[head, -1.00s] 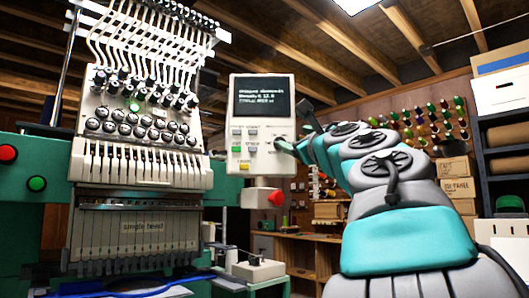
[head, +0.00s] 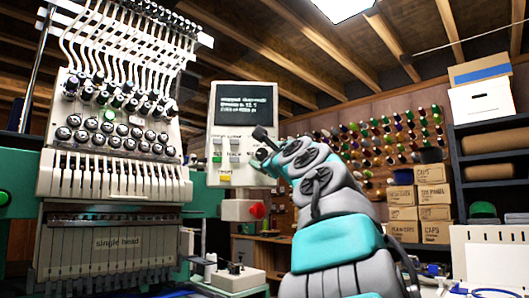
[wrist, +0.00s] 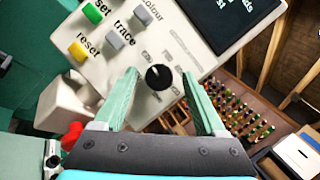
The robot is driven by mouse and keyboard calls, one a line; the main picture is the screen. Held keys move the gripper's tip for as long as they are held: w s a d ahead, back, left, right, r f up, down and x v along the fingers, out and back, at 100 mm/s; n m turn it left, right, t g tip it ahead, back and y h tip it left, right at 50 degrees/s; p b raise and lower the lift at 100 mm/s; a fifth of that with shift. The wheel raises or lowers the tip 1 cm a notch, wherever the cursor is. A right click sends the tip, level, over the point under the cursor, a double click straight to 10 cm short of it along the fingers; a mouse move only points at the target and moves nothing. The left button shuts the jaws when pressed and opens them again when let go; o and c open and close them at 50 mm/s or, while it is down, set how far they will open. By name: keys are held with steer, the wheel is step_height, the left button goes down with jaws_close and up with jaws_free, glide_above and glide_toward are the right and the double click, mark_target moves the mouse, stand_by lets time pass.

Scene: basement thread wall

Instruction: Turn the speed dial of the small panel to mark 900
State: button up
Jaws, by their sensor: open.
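The small panel is a white box with a dark screen and coloured buttons, at the middle of the head view (head: 226,133) and across the top of the wrist view (wrist: 128,72). Its speed dial (wrist: 158,77) is a round black knob at the panel's lower part, with small marks around it too blurred to read. My gripper (wrist: 160,74) is open, its two pale green fingers on either side of the dial; I cannot tell whether they touch it. In the head view my gripper (head: 262,153) is at the panel's lower right and hides the dial.
A red knob (head: 258,210) sits on a box just below the panel. The embroidery machine (head: 115,180) stands close on the left. A shelf with boxes (head: 483,100) is on the right, and thread cones (head: 385,135) line the back wall.

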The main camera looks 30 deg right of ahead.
steer(key=shift+c, duration=0.4)
jaws_close()
